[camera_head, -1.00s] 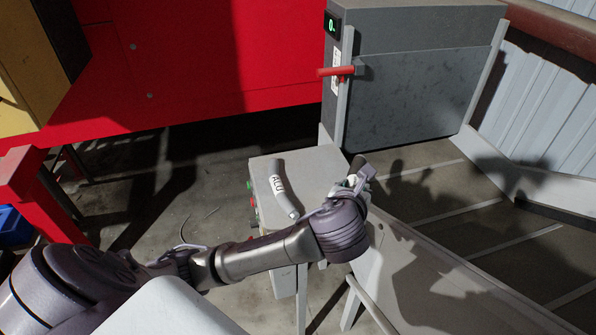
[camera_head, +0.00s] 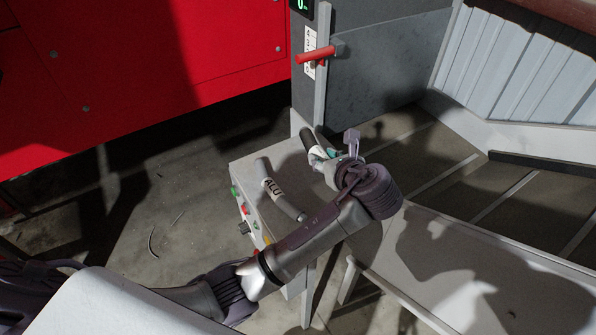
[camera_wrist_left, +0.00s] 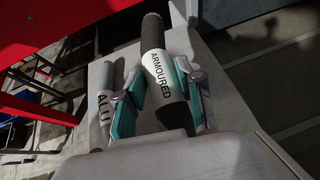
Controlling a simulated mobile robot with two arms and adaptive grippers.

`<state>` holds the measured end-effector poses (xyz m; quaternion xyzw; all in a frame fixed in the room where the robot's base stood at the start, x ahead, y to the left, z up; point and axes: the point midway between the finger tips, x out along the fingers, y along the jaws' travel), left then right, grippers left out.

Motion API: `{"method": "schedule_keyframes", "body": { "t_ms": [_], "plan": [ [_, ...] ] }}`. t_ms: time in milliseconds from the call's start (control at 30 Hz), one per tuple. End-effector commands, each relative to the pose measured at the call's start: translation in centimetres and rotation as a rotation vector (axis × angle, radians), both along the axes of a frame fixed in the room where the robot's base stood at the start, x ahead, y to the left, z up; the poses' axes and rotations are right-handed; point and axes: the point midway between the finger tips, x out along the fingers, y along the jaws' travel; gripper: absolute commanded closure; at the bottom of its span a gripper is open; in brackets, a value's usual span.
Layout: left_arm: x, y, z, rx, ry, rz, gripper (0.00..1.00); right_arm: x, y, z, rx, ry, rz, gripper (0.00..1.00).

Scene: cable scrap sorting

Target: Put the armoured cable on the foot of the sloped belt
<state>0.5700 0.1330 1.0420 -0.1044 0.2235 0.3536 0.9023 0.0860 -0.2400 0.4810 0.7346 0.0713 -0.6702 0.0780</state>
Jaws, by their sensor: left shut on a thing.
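The armoured cable (camera_wrist_left: 158,75) is a thick dark piece with a white ARMOURED label in the left wrist view. My left gripper (camera_wrist_left: 158,92) is shut on it, with teal pads on both sides of the label. In the head view the cable (camera_head: 308,140) shows just beyond my left gripper (camera_head: 328,154), over the far part of the grey control box top. I cannot tell whether it touches the box. The sloped belt (camera_head: 440,185), dark with pale cross strips, lies to the right behind a pale side wall. My right gripper is not in view.
A grey cable labelled ALU (camera_head: 279,190) lies on the control box (camera_head: 243,170), left of my gripper. The belt's near side wall (camera_head: 450,240) and far wall (camera_head: 520,135) border it. A grey machine with a red lever (camera_head: 316,54) stands behind.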

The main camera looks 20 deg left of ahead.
Motion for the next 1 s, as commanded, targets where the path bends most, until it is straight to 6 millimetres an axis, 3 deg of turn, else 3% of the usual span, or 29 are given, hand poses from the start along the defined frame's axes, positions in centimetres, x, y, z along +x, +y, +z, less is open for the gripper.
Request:
{"method": "schedule_keyframes", "body": {
  "t_ms": [100, 300, 433, 700, 933, 967, 1000],
  "plan": [
    [-0.3, 2.8, -1.3, 0.004, 0.000, 0.002, 1.00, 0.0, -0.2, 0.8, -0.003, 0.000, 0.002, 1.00],
    [-0.6, 5.3, -2.9, 0.002, -0.003, -0.001, 1.00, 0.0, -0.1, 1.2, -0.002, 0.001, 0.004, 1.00],
    [-0.6, 5.6, -3.6, 0.000, -0.002, -0.003, 1.00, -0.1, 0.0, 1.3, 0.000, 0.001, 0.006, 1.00],
    [-0.6, 5.6, -7.0, 0.001, 0.000, -0.003, 1.00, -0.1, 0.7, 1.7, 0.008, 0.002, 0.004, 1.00],
    [-0.6, 5.6, -7.3, -0.001, -0.003, -0.003, 1.00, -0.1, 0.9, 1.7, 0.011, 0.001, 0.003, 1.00],
    [-0.7, 5.6, -7.4, -0.001, 0.001, -0.002, 0.60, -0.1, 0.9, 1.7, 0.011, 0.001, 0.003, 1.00],
    [-0.7, 5.6, -7.4, -0.001, 0.001, -0.002, 0.54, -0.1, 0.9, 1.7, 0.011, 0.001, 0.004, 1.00]
  ]
}}
